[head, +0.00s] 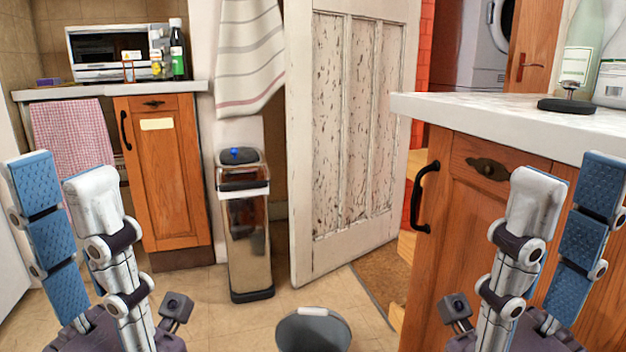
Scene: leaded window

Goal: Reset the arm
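My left gripper (68,190) is raised at the lower left with its fingers pointing up. Its blue-padded finger and its grey finger stand apart with nothing between them. My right gripper (567,190) is raised at the lower right in the same pose, its grey finger and blue-padded finger apart and empty. It appears in front of the wooden cabinet on the right. The upper parts of both arms are out of view.
A wooden cabinet (452,215) with a pale countertop (480,115) fills the right. A grey bucket (312,332) stands on the floor at bottom centre. A tall bin (246,235) stands beside a worn white door (350,130). Tiled floor (205,300) shows between my grippers.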

